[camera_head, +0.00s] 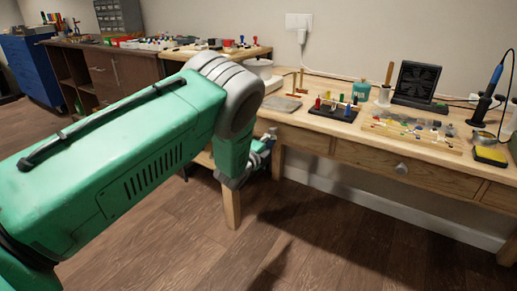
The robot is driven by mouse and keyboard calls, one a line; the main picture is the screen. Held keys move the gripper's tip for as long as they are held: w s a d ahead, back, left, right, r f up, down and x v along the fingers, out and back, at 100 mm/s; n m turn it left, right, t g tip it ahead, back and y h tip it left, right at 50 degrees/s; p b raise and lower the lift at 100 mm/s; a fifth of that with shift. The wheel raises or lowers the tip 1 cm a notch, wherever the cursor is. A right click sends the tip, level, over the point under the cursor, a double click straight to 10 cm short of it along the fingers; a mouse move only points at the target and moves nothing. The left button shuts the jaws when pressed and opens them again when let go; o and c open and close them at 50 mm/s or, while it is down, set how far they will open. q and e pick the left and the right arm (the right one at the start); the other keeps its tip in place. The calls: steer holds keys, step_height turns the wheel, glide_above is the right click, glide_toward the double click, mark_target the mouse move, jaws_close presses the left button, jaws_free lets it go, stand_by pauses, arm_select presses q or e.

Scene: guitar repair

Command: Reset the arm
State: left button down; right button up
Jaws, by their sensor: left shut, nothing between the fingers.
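My left arm, green with a grey elbow, comes in from the left and bends down at the middle of the view. My left gripper (262,152) is small and partly hidden behind the forearm, just in front of the wooden workbench (345,147) near its left leg. It is shut and holds nothing. My right gripper is not in view.
The bench holds a black rack (333,110) of small coloured items, a parts tray (415,130), a black fan unit (416,82), a teal jar (361,90) and a soldering iron (494,80). A dark cabinet (115,72) stands behind. The wooden floor (330,235) in front is clear.

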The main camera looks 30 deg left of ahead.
arm_select(q)
steer(key=s+d+f+n+g+y+p, duration=0.1)
steer(key=s+f+n+g+p, duration=0.25)
steer(key=s, duration=0.55)
steer(key=s+f+n+g+p, duration=0.2)
steer(key=s+f+n+g, duration=0.15)
steer(key=s, duration=0.65)
steer(key=s+d+f+n+g+y+p, duration=0.15)
steer(key=s+f+n, duration=0.25)
steer(key=s, duration=0.5)
steer(key=s+d+n+g+p, duration=0.2)
steer(key=s+n+g, duration=0.1)
steer(key=s, duration=0.9)
steer(key=s+d+r+n+g+h+p, duration=0.1)
steer(key=s+g, duration=0.5)
steer(key=s, duration=0.6)
steer(key=d+n+p, duration=0.1)
steer(key=d+n, duration=0.1)
steer(key=shift+s+d+n, duration=0.2)
steer(key=shift+s+n, duration=0.2)
steer(key=shift+r+h, duration=0.1)
steer(key=shift+h, duration=0.15)
